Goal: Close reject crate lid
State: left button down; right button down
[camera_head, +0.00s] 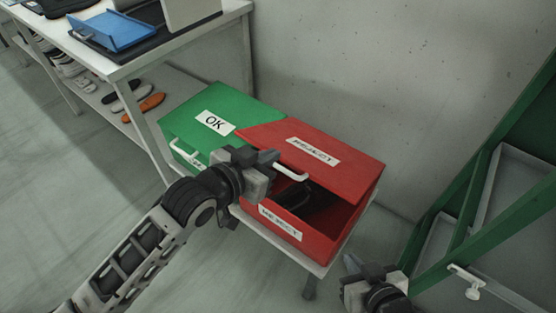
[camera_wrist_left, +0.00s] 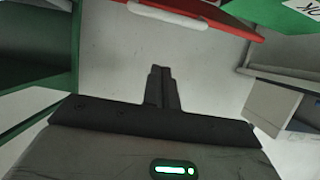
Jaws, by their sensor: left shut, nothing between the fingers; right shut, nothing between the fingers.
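The red reject crate (camera_head: 302,240) stands on a low stand, with its front opening partly uncovered and something dark inside. Its red lid (camera_head: 338,171) is tilted, raised at the front, with a white REJECT label and a white handle (camera_head: 291,173) at its front edge. The handle also shows at the top of the left wrist view (camera_wrist_left: 168,16). My left gripper (camera_head: 268,158) is shut and empty, beside the handle in the head view; I cannot tell whether it touches. In the wrist view its fingertips (camera_wrist_left: 160,72) appear apart from the handle. My right gripper (camera_head: 358,268) is shut and empty, right of the crate.
A green OK crate (camera_head: 232,113) with its lid down stands left of the red crate. A white table (camera_head: 130,66) with a blue tray (camera_head: 116,30) is at upper left, shoes on its lower shelf. A green frame (camera_head: 470,215) stands at the right. A wall is behind.

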aim_at(279, 168)
pick_arm(q)
jog(key=w+f, duration=0.1)
jog(key=w+d+f, duration=0.1)
jog(key=f, duration=0.1)
jog(key=w+d+f, duration=0.1)
jog(key=shift+w+d+f, duration=0.1)
jog(key=shift+f, duration=0.25)
jog(key=shift+s+f, duration=0.2)
jog(key=shift+f, duration=0.15)
